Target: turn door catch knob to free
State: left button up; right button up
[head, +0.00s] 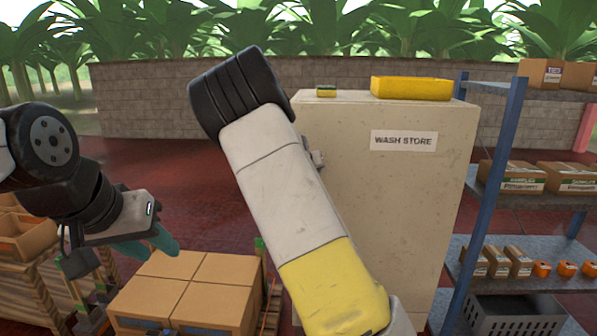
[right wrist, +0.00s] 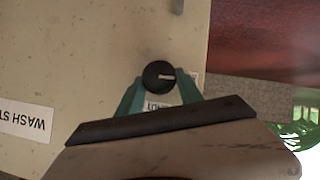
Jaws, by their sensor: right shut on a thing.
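The catch knob (right wrist: 160,76) is round and black with a pale pointer line, on the beige front of the cabinet marked WASH STORE (head: 455,120). In the right wrist view the line points to the right. The teal fingers of my right gripper (right wrist: 161,94) are shut on the knob, one on each side. A small label beside the knob is partly covered. In the head view my right arm hides the knob and the right gripper. My left gripper (head: 160,252) is at the left, with its teal fingers apart and empty, well away from the cabinet.
A yellow box (head: 411,88) and a small green-and-yellow item (head: 326,91) lie on the cabinet top. A blue-post shelf (head: 497,160) with cartons stands at right. Stacked cartons (head: 190,290) sit below my left gripper. Red floor lies open behind.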

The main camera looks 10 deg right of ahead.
dwell(0.3)
jog(key=o, duration=1.4)
jog(key=v, duration=0.7)
jog(key=shift+s+a+r, duration=0.15)
jog(key=shift+s+r, duration=0.05)
jog(key=shift+s, duration=0.1)
